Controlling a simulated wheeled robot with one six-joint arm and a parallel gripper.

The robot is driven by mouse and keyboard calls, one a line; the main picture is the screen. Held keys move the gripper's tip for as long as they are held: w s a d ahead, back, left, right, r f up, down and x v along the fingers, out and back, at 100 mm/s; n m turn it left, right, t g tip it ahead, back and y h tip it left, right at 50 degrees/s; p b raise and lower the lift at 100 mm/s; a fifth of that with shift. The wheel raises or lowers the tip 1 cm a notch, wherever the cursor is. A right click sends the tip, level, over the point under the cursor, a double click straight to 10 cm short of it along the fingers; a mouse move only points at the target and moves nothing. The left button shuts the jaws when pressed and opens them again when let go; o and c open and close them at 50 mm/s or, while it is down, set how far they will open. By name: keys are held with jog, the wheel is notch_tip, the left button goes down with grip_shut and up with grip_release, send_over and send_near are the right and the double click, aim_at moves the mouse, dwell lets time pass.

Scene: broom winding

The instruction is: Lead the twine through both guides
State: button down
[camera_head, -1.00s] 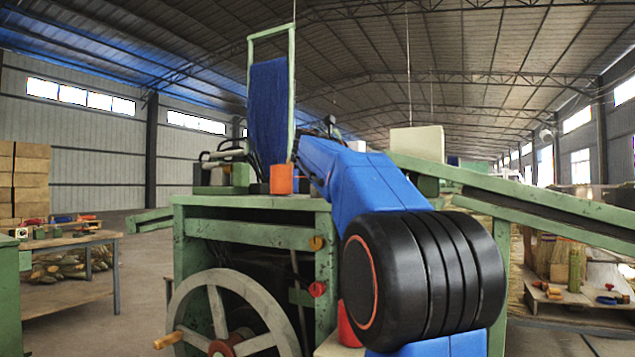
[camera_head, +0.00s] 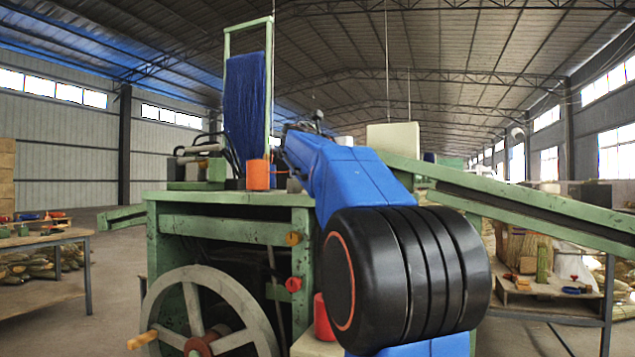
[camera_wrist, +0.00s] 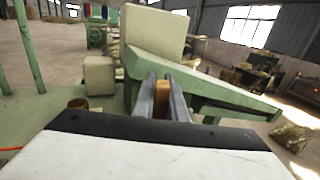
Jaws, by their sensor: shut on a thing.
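In the wrist view, my gripper (camera_wrist: 164,98) is shut on a small orange-brown piece (camera_wrist: 162,103), mostly hidden between the fingers. A thin orange-red line, likely the twine (camera_wrist: 10,149), shows at the left edge of that view, beside the wrist. In the head view, an orange cylinder (camera_head: 258,175), possibly the twine spool, stands on the green machine (camera_head: 240,199) at the foot of the frame with blue bristles. My blue arm reaches over the machine and hides its own gripper there. I cannot clearly make out either guide.
A spoked handwheel (camera_head: 205,310) is on the machine's front. A green sloping chute (camera_head: 520,200) runs down to the right. In the wrist view a cream block (camera_wrist: 99,82) and a small brown cylinder (camera_wrist: 77,104) stand left of the fingers. A worktable (camera_head: 45,240) stands at left.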

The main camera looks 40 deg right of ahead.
jog(key=shift+f, duration=2.2)
